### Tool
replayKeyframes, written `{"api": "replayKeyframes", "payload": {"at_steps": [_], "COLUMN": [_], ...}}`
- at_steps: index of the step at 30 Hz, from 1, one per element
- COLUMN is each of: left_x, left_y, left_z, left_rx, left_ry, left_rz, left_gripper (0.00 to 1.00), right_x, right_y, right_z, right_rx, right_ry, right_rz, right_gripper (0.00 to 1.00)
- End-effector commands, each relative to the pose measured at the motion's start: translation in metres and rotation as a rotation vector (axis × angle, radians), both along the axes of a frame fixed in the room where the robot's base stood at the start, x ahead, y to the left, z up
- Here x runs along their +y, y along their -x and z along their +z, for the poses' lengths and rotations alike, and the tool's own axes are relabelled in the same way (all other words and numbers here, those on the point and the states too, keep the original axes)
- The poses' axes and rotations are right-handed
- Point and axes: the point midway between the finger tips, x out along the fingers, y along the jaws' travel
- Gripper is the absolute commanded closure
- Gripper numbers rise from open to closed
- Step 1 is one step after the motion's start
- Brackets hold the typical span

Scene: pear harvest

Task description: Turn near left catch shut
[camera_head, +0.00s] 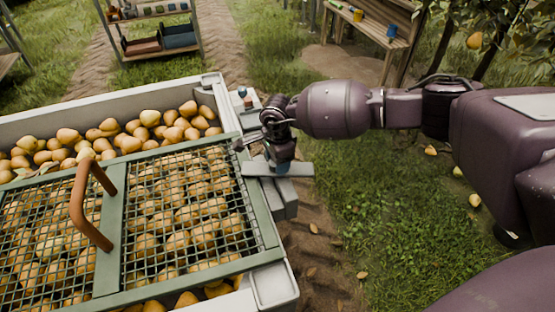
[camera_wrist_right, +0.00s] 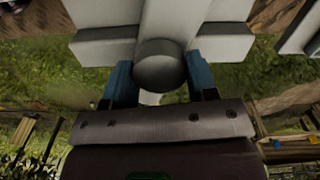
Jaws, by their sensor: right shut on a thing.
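A large pale crate (camera_head: 275,285) full of pears carries a green-framed mesh lid (camera_head: 108,230) with a brown handle (camera_head: 77,205). A grey catch (camera_head: 298,170) with a flat bar sits at the crate's right side in the head view. In the right wrist view my gripper's blue fingers (camera_wrist_right: 160,88) are shut on the catch's round grey knob (camera_wrist_right: 160,62), one on each side. The grip is partly hidden by the wrist in the head view. My left gripper is not in view.
A shelf rack (camera_head: 155,50) with bins stands at the back left. A wooden bench (camera_head: 385,38) with a blue cup stands at the back right. Grass with several fallen pears lies right of the crate, under a pear tree.

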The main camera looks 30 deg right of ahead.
Motion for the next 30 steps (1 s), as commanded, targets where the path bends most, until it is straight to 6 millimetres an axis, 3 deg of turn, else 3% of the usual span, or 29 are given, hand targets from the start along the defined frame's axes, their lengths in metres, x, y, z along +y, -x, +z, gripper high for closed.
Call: {"api": "replayKeyframes", "payload": {"at_steps": [12,30], "left_x": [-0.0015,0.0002], "left_y": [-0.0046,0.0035], "left_z": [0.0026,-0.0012], "left_rx": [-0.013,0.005], "left_ry": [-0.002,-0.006], "left_rz": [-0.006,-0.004], "left_gripper": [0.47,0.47], "right_x": [-0.0008,-0.0008], "right_y": [0.0008,0.001], "right_z": [-0.0023,-0.0022], "right_rx": [0.004,0.004], "right_ry": [0.001,0.002], "right_rz": [0.272,0.354], "right_gripper": [0.9,0.9]}}
